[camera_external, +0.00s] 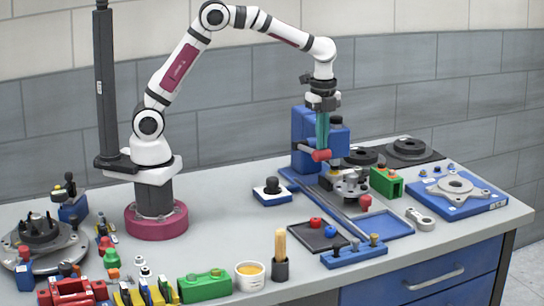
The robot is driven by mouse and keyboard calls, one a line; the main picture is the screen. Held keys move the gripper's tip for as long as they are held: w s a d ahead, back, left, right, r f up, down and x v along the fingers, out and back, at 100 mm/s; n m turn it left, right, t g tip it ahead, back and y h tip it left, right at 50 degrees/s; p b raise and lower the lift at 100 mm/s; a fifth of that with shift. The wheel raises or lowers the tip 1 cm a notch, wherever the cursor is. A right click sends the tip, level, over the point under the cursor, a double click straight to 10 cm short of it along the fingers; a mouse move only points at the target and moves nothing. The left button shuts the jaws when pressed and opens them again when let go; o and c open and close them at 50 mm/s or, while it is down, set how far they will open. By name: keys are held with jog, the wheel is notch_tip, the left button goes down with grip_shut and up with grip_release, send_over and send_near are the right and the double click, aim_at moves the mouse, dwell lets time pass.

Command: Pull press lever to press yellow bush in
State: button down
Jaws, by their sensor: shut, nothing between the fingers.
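The blue press (303,128) stands on the right half of the table. Its lever ends in a red handle (321,155) at the front of the press. My gripper (322,146) points straight down with teal fingers, shut and empty. Its fingertips are right at the red handle; I cannot tell whether they touch it. A grey metal part (352,184) sits on the fixture below and right of the handle. A small yellowish spot shows under the press head, but it is too small to confirm as the yellow bush.
A green block (386,182) stands close to the right of the press, with dark round discs (408,148) behind. A blue plate (456,203) lies at right. Many parts crowd the left front.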

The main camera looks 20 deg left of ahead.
notch_tip(320, 180, up, 8)
jog(key=shift+w+a+r, duration=0.15)
jog(key=shift+w+a, duration=0.3)
jog(key=w+a+r+n, duration=0.15)
jog(key=a+n, duration=0.25)
jog(key=a, duration=0.6)
jog(key=w+a+n, duration=0.3)
jog(key=a+n, duration=0.2)
jog(key=a, duration=0.5)
jog(key=s+a+f+n+y, duration=0.1)
jog(key=s+a+f+n, duration=0.2)
jog(key=s+a+n, duration=0.3)
jog(key=s+a+f+n, duration=0.3)
jog(key=s+a+n, duration=0.3)
jog(key=a, duration=0.8)
jog(key=shift+s+f+n+y, duration=0.3)
jog(key=shift+s+f+y, duration=0.1)
jog(key=shift+s, duration=0.35)
